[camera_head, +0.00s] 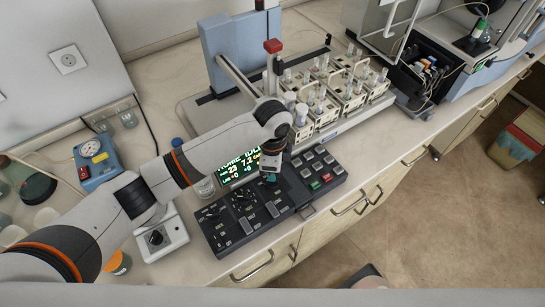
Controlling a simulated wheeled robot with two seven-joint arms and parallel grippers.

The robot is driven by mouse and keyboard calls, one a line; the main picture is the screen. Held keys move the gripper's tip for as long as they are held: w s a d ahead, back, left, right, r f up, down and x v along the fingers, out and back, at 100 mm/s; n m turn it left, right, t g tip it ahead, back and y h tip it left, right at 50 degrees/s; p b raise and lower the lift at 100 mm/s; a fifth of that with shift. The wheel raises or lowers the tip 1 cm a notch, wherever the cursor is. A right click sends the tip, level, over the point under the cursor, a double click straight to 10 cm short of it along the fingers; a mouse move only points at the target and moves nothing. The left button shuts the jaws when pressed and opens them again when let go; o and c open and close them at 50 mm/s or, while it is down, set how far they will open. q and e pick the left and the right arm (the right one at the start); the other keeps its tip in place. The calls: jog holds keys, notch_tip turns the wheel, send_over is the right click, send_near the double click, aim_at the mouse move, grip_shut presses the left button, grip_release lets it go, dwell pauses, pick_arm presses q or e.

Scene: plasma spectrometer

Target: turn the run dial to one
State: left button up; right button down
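A dark control panel (230,233) lies on the bench, with several knobs and switches on its left half and several buttons, among them a green and a red one, on its right half. A lit display (238,168) stands at its back edge, partly covered by my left arm. I cannot read which knob is the run dial. My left gripper (270,178) points down over the middle of the panel, close to its surface. Its fingers are small and dark, and I cannot tell whether they touch or hold a knob beneath. My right gripper is not in view.
A rack of cream sample holders (316,112) with bottles stands behind the panel. The bench's front edge is just before the panel. Bare bench (385,135) lies to the right.

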pick_arm(q)
notch_tip(320, 180, up, 7)
jog(key=b, duration=0.1)
jog(key=shift+r+b, duration=0.15)
jog(key=shift+b, duration=0.2)
dwell(0.3)
